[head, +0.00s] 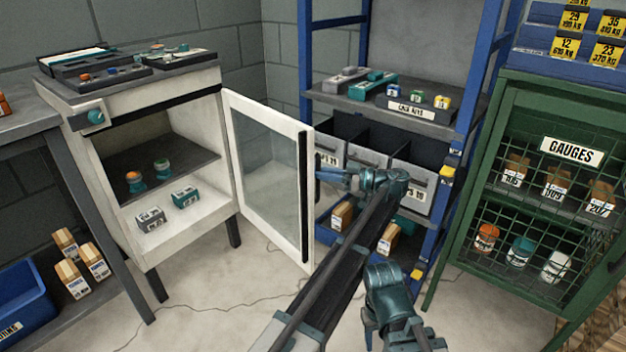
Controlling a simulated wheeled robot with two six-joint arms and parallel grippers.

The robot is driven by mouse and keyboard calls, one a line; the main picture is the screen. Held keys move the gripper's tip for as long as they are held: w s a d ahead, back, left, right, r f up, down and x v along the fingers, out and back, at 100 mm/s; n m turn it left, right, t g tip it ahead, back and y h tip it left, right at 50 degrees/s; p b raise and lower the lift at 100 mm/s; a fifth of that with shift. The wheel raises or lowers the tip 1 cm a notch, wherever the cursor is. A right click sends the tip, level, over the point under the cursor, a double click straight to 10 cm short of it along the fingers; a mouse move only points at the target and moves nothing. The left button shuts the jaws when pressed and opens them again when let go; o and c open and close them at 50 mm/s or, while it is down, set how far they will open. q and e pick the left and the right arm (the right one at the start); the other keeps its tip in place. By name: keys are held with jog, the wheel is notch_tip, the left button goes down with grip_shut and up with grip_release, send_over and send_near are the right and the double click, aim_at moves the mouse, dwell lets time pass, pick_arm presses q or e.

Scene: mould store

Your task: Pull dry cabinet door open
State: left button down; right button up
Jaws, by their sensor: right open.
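The white dry cabinet (165,240) stands at the left with its front open. Its glass-paned door (272,172) is hinged on the cabinet's right side and stands swung well out. A dark vertical strip (305,225) runs along the door's free edge. My right gripper (322,174) is open beside the outer face of that edge, close to the strip. I cannot tell whether it touches the door. Inside the cabinet, small items with orange and green tops (135,181) stand on the dark shelf, and grey-and-teal blocks (150,218) sit below.
A blue rack (467,70) with grey bins (412,183) stands behind the door and my right arm. A green mesh cabinet labelled GAUGES (490,180) is at the right. Open floor lies before the dry cabinet.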

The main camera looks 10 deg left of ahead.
pick_arm(q)
jog(key=shift+w+d, duration=0.15)
jog(key=shift+w, duration=0.35)
pick_arm(e)
jog(key=shift+w+d, duration=0.1)
jog(key=shift+d, duration=0.2)
pick_arm(q)
jog(key=c, duration=1.1)
grip_release()
jog(key=shift+g, duration=0.3)
jog(key=shift+d, duration=0.1)
